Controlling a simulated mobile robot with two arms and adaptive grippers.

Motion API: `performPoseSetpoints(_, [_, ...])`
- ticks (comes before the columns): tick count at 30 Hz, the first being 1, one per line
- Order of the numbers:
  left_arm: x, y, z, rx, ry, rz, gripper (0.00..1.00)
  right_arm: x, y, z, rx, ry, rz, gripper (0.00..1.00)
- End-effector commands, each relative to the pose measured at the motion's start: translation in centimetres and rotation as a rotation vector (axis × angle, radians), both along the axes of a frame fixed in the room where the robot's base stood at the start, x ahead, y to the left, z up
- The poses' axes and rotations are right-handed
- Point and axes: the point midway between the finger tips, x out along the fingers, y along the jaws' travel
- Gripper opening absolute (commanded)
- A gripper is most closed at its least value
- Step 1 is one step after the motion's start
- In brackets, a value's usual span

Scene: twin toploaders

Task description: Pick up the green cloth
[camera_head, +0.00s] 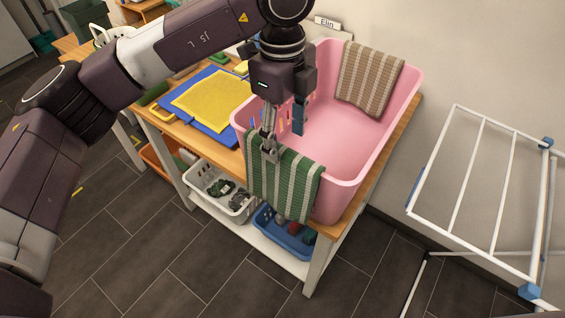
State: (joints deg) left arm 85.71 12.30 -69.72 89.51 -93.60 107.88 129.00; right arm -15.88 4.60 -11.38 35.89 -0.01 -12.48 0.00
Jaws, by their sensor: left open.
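The green cloth (285,180) has pale stripes and hangs over the near rim of a pink tub (345,192) on the wooden table. My left gripper (268,150) points down at the upper left part of the cloth, right at the tub's rim. Its jaws are open. One finger overlaps the cloth in the picture; I cannot tell whether it touches. My right gripper is not in view.
A brown striped cloth (369,78) hangs over the tub's far rim. A yellow cloth (212,100) lies on a blue board left of the tub. A white basket (238,212) and a blue basket (290,243) stand on the lower shelf. A white drying rack (481,180) stands at right.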

Motion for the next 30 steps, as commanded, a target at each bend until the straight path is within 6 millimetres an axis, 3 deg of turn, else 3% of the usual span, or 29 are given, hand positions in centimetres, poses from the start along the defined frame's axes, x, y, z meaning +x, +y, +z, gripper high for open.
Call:
performPoseSetpoints(2, [0.3,0.6,-0.4,0.023,-0.011,0.015,0.54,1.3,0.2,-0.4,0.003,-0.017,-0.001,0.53])
performPoseSetpoints(5, [0.3,0.8,-0.9,0.032,-0.012,0.021,0.54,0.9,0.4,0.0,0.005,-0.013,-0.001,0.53])
performPoseSetpoints(12, [-0.1,0.8,-3.3,0.030,-0.009,0.018,0.54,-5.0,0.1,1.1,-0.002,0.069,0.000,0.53])
performPoseSetpoints(14, [-0.4,0.9,-4.1,0.031,-0.007,0.018,0.54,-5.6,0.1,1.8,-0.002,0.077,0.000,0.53])
performPoseSetpoints(17, [-0.8,1.0,-5.5,0.029,-0.008,0.017,0.54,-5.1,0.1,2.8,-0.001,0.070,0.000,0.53])
performPoseSetpoints(24, [-0.7,0.9,-7.9,0.028,-0.011,0.018,0.54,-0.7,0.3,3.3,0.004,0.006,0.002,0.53])
performPoseSetpoints(30, [-0.7,0.9,-7.9,0.027,-0.012,0.017,0.51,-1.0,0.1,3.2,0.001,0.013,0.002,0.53])
